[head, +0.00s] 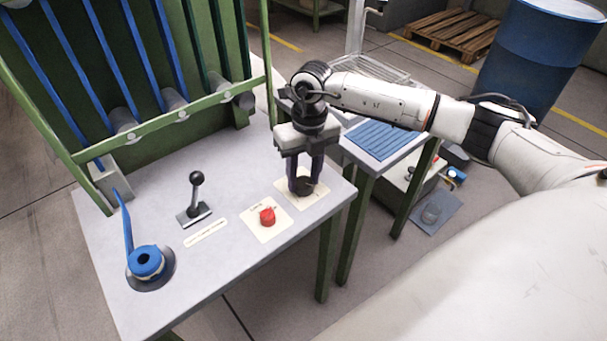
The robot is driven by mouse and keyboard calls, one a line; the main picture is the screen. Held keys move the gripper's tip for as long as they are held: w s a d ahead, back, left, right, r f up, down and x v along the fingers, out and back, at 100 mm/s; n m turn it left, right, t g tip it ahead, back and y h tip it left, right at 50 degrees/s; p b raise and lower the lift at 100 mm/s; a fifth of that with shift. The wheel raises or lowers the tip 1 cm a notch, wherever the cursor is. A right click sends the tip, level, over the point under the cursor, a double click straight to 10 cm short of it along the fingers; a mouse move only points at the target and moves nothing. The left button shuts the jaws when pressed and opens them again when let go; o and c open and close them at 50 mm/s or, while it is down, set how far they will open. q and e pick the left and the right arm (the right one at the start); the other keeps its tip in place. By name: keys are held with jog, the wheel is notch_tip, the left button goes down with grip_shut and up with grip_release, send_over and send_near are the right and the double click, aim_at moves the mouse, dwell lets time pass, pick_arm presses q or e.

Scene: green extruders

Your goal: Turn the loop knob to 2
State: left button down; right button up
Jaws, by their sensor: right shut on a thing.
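The loop knob (303,187) is a small dark knob on a cream label plate (313,199) at the right end of the grey tabletop. My right gripper (304,184) points down over it and is shut on it, with a finger on each side. The fingers hide most of the knob, and its pointer and the numbers on the plate cannot be read. My left gripper is not in view.
A red knob (267,215) on its own plate stands just left of my right gripper. Further left are a black-ball lever (196,185) and a blue-handled valve (146,262). A green frame with blue strips (90,60) rises behind. A blue barrel (535,55) stands back right.

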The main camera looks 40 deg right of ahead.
aim_at(307, 180)
dwell(0.4)
jog(key=o, duration=1)
jog(key=shift+o, duration=0.2)
jog(key=shift+r, duration=0.15)
notch_tip(307, 180, up, 10)
jog(key=shift+d+b, duration=0.3)
jog(key=shift+d, duration=0.05)
jog(key=shift+s, duration=0.1)
